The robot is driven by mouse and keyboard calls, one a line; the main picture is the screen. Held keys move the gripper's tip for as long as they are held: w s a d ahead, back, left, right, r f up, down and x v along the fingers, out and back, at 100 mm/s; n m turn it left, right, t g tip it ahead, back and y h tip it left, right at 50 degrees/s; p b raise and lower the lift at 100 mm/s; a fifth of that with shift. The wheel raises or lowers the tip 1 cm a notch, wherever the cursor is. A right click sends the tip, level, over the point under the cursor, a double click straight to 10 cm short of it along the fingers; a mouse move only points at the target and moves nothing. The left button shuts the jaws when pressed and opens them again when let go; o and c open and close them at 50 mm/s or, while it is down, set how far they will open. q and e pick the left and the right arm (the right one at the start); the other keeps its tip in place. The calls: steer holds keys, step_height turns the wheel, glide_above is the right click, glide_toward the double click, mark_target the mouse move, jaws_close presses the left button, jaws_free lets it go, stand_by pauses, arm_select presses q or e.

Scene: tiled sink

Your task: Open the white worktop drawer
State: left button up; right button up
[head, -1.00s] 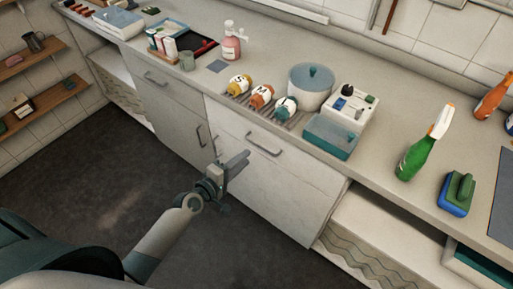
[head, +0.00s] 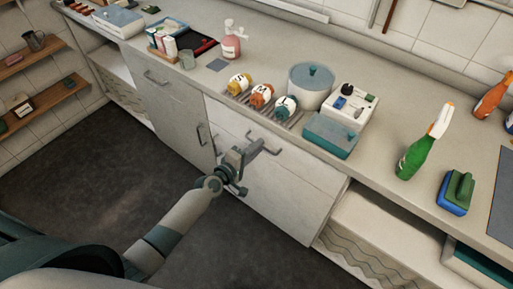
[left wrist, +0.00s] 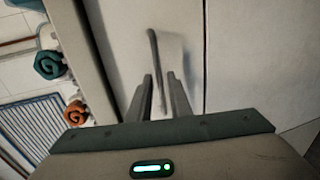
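The white worktop drawer (head: 232,133) is in the cabinet front under the counter, beside a grey cupboard door. It looks closed, its front level with the cabinet. Its grey bar handle (head: 268,148) also shows in the left wrist view (left wrist: 154,50). My left gripper (head: 253,148) is at the handle, overlapping its left part in the head view. In the left wrist view the two fingers (left wrist: 160,76) are apart, with the bar running between them. I cannot tell whether they touch it. My right gripper is not in view.
An open shelf bay (head: 385,235) is at right. The dark floor (head: 100,190) in front is clear.

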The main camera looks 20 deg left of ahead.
arm_select(q)
jaws_close()
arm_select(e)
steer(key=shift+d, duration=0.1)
arm_select(q)
steer(key=shift+f, duration=0.1)
stand_by(1.1)
